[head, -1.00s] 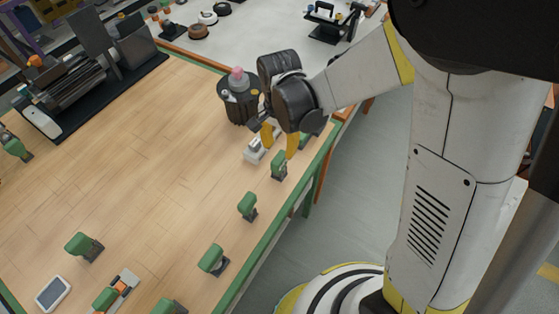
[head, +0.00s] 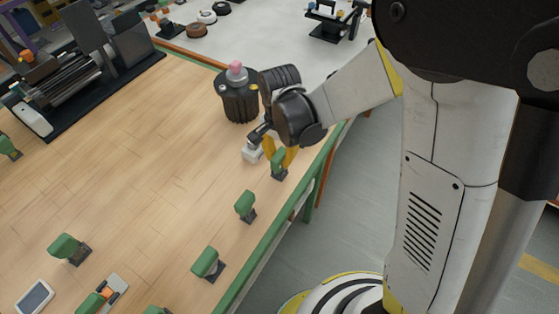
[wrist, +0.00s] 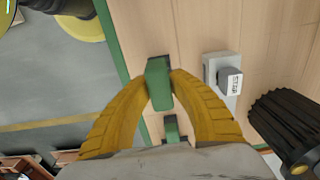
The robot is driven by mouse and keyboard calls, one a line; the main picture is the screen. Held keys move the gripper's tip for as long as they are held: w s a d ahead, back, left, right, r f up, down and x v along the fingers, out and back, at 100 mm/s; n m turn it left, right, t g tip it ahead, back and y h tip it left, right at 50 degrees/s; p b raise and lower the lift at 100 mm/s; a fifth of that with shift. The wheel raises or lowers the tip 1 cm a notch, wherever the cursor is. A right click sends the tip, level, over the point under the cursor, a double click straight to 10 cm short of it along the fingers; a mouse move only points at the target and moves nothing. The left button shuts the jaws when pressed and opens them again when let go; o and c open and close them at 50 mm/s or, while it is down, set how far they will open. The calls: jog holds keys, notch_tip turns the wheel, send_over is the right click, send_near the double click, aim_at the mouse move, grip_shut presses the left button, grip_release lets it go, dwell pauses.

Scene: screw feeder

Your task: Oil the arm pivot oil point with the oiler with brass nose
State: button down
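A small green-topped item with a dark base (head: 279,165) stands near the right edge of the wooden bench. Its green top (wrist: 159,84) is between my yellow fingertips in the wrist view. My gripper (head: 279,153) points down, and both fingertips (wrist: 160,78) appear to press on the sides of the green top. No brass nose can be made out on it, so I cannot tell whether it is the oiler. A dark machine with a roller (head: 62,80) stands at the far left of the bench. The arm pivot oil point cannot be made out.
Similar green-topped items (head: 245,205) stand along the bench. A pale block with a label (head: 252,152) sits just left of my gripper, and a black ribbed canister with a pink knob (head: 239,98) stands behind it. The middle of the bench (head: 140,150) is clear.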

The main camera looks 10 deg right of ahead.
jog(key=shift+r+p, duration=2.6)
jog(key=shift+r, duration=1.1)
jog(key=shift+f, duration=0.1)
